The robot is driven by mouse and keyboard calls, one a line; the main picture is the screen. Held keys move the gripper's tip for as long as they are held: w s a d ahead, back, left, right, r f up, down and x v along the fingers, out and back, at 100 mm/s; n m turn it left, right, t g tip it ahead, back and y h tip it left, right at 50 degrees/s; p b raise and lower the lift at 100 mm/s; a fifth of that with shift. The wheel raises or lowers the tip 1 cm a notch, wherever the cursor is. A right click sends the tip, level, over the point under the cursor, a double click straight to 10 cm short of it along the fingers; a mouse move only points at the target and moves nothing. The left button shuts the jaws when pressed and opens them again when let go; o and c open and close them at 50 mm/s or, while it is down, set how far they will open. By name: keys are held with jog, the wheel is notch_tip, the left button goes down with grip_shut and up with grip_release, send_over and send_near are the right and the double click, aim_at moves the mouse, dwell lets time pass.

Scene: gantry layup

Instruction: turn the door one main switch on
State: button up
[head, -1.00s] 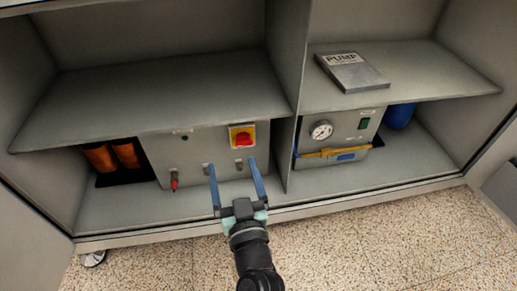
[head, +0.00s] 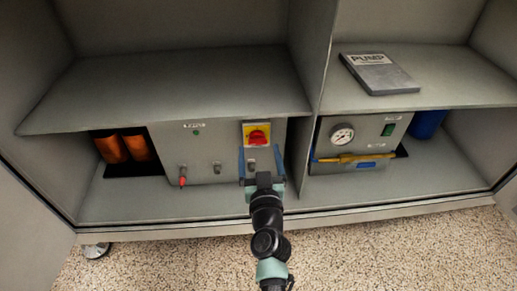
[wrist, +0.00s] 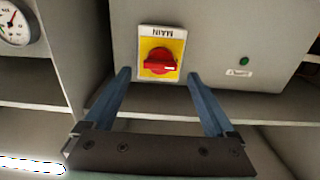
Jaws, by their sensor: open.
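The main switch (head: 258,136) is a red rotary knob on a yellow plate, on the front of a grey box (head: 215,160) in the left lower bay. In the wrist view the knob (wrist: 160,61) sits under a "MAIN" label that appears upside down. Its handle lies crosswise, with a white mark at its right end. A small green lamp (wrist: 244,61) shows on the same panel. My gripper (head: 261,160) is open and empty in front of the panel, just below the switch. In the wrist view its fingertips (wrist: 159,75) straddle the switch's line, apart from the knob.
Smaller toggles (head: 217,168) and a red-tipped lever (head: 182,176) are on the box left of my gripper. Orange cylinders (head: 137,147) stand further left. A divider separates the right bay, which has a gauge unit (head: 345,146) and a "PUMP" binder (head: 378,73) above.

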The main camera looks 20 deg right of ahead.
aim_at(257, 140)
jog(key=shift+x, duration=1.25)
jog(key=c, duration=1.4)
